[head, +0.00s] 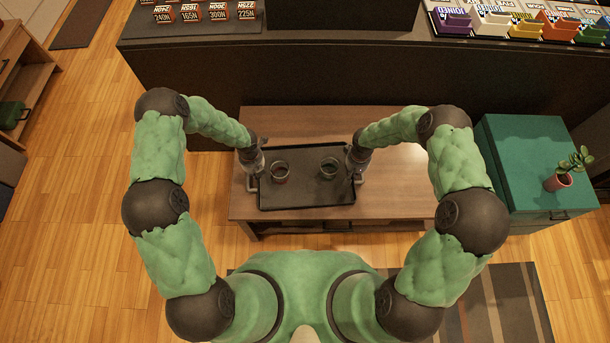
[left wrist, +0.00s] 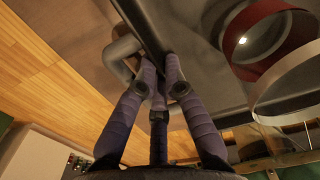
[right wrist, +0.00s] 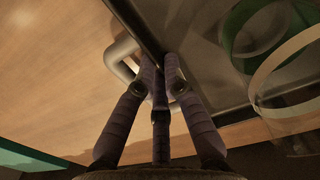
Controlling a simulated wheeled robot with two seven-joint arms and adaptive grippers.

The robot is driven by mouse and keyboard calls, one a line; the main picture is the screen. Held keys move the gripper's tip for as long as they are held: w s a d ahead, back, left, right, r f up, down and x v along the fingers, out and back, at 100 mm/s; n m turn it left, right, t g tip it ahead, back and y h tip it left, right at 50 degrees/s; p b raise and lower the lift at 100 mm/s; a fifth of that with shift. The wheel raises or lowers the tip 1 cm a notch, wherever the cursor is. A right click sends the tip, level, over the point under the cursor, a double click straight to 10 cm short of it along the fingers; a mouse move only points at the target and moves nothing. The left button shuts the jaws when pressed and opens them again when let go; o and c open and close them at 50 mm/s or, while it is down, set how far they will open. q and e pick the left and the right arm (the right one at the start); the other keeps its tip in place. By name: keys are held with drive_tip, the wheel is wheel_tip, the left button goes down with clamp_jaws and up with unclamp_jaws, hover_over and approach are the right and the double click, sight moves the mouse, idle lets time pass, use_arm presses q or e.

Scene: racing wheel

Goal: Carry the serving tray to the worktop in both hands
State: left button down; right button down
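The serving tray (head: 305,196) is dark and rectangular, over the low wooden table (head: 400,190) in the head view. I cannot tell whether it touches the tabletop. Two glasses stand on it: the left one (head: 280,172) shows a red band in the left wrist view (left wrist: 262,40), the right one (head: 328,168) a green band in the right wrist view (right wrist: 255,22). My left gripper (head: 251,168) is closed around the tray's left handle (left wrist: 125,52). My right gripper (head: 357,166) is closed around its right handle (right wrist: 122,55). The fingers partly hide both handles.
A long dark counter (head: 200,85) stands behind the table, bearing number signs (head: 205,12) and coloured bins (head: 495,22); it may be the worktop. A green cabinet (head: 525,150) with a potted plant (head: 560,180) stands at the right. Wooden floor (head: 85,150) is open at the left.

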use_arm(q)
drive_tip(key=shift+r, duration=0.1)
idle(0.3)
